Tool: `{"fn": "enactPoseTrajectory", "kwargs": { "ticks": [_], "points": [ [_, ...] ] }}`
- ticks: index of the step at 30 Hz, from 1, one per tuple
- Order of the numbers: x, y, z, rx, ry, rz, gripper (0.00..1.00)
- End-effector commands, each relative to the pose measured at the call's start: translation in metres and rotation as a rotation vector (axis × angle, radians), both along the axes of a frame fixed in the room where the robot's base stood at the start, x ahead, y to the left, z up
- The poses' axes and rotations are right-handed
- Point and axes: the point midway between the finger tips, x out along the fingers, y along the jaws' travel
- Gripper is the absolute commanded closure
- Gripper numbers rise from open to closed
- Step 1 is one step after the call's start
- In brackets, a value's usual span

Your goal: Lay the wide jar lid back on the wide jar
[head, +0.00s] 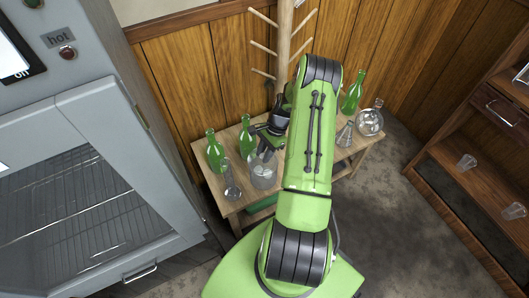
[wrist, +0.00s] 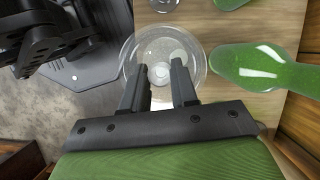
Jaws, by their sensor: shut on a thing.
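The wide jar (head: 263,177) is a clear glass vessel on the wooden table. My gripper (head: 264,152) is just above its mouth, pointing down. In the wrist view my gripper (wrist: 163,76) has its two fingers on either side of a small round knob, that of the clear wide jar lid (wrist: 150,52). The lid shows as a wide, clear disc under the fingers, roughly in line with the jar. Its edge and the jar's rim are hard to tell apart, so I cannot tell whether the lid touches the jar.
Green bottles (head: 214,152) (head: 247,135) stand close by; one (wrist: 255,66) is right of the jar in the wrist view. A clear flask (head: 231,185) is at the jar's left. Another green bottle (head: 353,92) and round flask (head: 369,122) stand right. A peg rack (head: 283,45) rises behind.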

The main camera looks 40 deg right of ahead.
Motion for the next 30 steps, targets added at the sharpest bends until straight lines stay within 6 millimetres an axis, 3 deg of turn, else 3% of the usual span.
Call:
{"fn": "enactPoseTrajectory", "kwargs": {
  "ticks": [23, 24, 30],
  "points": [
    [0.0, 0.0, -0.011, 0.0, 0.0, 0.0, 1.0],
    [0.0, 0.0, -0.011, 0.0, 0.0, 0.0, 0.7],
    [0.0, 0.0, -0.011, 0.0, 0.0, 0.0, 0.42]
  ]
}}
